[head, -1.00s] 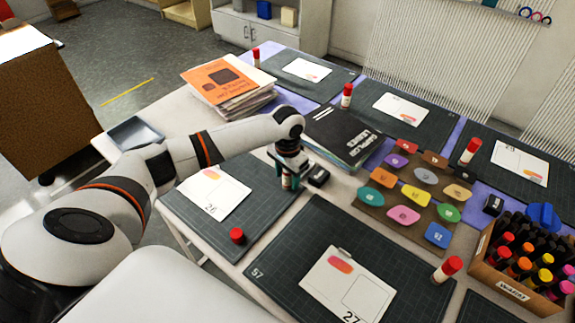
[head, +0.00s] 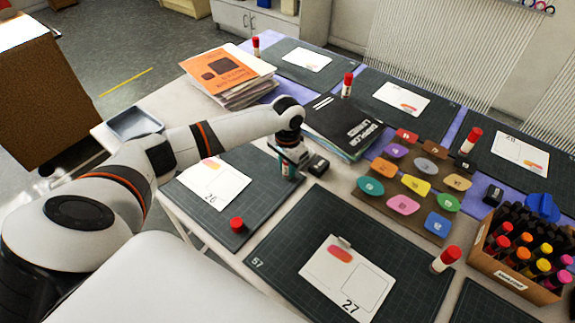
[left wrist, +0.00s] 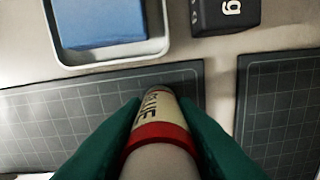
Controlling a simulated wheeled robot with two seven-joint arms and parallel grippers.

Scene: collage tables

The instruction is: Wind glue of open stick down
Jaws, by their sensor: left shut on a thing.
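My left gripper (head: 288,168) is shut on the open glue stick (left wrist: 157,105) above the mat with card 26. In the left wrist view the green fingers press on both sides of it. Its pale label with dark letters, a red band and a pale round end nearest the camera show there. How far the glue stands out is hard to tell. In the head view the gripper hides most of the stick. A loose red cap (head: 237,224) lies on the near part of the same mat (head: 262,190). My right gripper is not in view.
A small black block (head: 318,165) stands just right of the gripper, with a black book (head: 345,128) behind it. Capped glue sticks (head: 445,260) stand on other mats. Colored labeled pieces (head: 415,186) and a marker box (head: 515,283) are to the right.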

